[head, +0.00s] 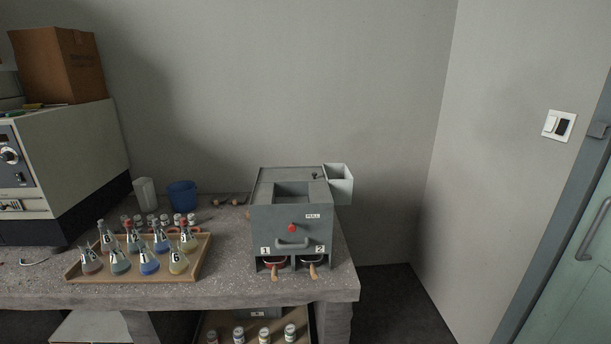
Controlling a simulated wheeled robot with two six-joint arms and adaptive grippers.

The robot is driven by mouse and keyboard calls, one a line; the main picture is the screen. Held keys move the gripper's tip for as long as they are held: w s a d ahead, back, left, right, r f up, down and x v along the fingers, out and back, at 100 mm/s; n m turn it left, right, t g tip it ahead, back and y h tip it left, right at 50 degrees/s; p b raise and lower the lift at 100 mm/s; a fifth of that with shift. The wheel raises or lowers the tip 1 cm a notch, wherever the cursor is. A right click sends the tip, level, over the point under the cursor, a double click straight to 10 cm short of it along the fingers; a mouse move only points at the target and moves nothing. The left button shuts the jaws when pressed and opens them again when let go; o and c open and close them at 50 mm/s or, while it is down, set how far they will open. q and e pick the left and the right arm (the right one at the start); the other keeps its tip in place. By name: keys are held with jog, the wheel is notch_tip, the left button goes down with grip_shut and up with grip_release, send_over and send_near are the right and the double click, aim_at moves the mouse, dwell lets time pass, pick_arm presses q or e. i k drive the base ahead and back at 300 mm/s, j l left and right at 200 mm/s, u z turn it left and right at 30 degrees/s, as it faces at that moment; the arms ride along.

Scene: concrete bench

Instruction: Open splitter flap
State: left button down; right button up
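The splitter (271,215) is a grey-green metal box near the right end of the bench. Its front has a red knob (292,227), a PULL label (313,216) and a curved grey handle (292,244). A rectangular opening (293,190) shows in its top. I cannot tell for sure which panel is the flap. Below, two bays labelled 1 and 2 each hold a pan with a wooden handle, the left one (274,271) and the right one (313,271). Neither of my grippers shows in the head view.
A wooden tray (207,262) with several numbered flasks stands left of the splitter. Behind are small jars, a blue cup (182,195) and a white cup (144,193). A pale open box (341,184) sits at the splitter's right rear. The concrete bench (340,283) ends just right of it.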

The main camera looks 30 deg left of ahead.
aim_at(285, 174)
jog(key=i+u, duration=0.1)
jog(key=u, duration=0.35)
jog(key=l+u, duration=0.15)
jog(key=u, duration=0.3)
jog(key=i+l+u, duration=0.1)
jog(key=u, duration=0.3)
jog(key=i+l+u, duration=0.1)
jog(key=u, duration=0.35)
jog(key=l+u, duration=0.2)
jog(key=u, duration=0.25)
jog(key=l+u, duration=0.15)
jog(key=u, duration=0.3)
jog(key=l+u, duration=0.15)
jog(key=l, duration=0.25)
jog(key=k+l+u, duration=0.15)
jog(key=l, duration=0.25)
jog(key=l+u, duration=0.1)
jog(key=l, duration=0.25)
jog(key=k+l+u, duration=0.15)
jog(key=l, duration=0.25)
jog(key=k+l+u, duration=0.15)
jog(key=l, duration=0.2)
jog(key=k+l+u, duration=0.15)
jog(key=l, duration=0.2)
